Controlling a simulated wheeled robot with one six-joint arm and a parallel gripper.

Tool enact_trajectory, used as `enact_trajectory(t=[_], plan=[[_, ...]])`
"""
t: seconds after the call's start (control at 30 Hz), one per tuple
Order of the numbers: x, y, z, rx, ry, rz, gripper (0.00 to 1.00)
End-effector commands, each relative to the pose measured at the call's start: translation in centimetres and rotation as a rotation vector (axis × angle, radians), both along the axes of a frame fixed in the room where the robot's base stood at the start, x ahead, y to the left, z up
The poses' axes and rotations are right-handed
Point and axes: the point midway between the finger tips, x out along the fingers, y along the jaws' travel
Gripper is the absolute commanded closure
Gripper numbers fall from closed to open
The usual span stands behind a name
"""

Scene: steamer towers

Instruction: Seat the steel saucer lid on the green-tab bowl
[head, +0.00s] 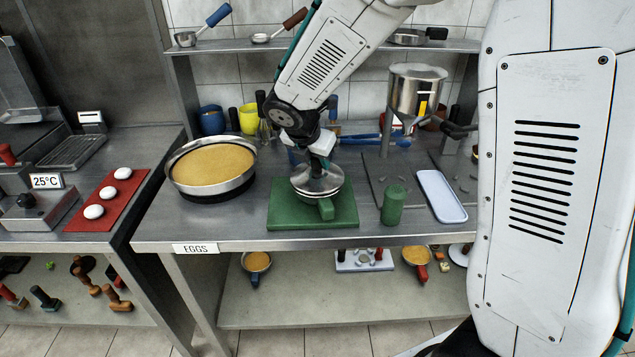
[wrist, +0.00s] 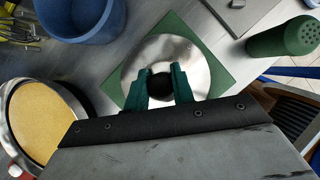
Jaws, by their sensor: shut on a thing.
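The steel saucer lid (head: 316,177) is a shallow shiny disc with a dark knob (wrist: 160,86). My gripper (head: 322,147) is above it, with its green fingers (wrist: 159,84) shut on the knob from both sides. The green-tab bowl (head: 318,195) stands on a green board (head: 283,216), directly beneath the lid, its green tab (head: 326,209) facing the front. The lid covers the bowl's mouth; I cannot tell whether it rests fully on the rim. In the wrist view the lid (wrist: 196,58) hides the bowl.
A round pan with yellow filling (head: 211,168) stands left of the board. A green shaker (head: 393,205) and a pale blue tray (head: 441,196) are to the right. A steel funnel (head: 416,90) stands behind. A shelf (head: 250,45) runs above the counter.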

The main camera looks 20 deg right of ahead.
Motion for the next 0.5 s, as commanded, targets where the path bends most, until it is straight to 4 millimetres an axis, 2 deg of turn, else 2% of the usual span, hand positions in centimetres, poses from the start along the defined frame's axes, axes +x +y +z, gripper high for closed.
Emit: enact_trajectory(t=[0.5], plan=[[-0.01,0.01,-0.67,0.001,0.000,-0.001,1.00]])
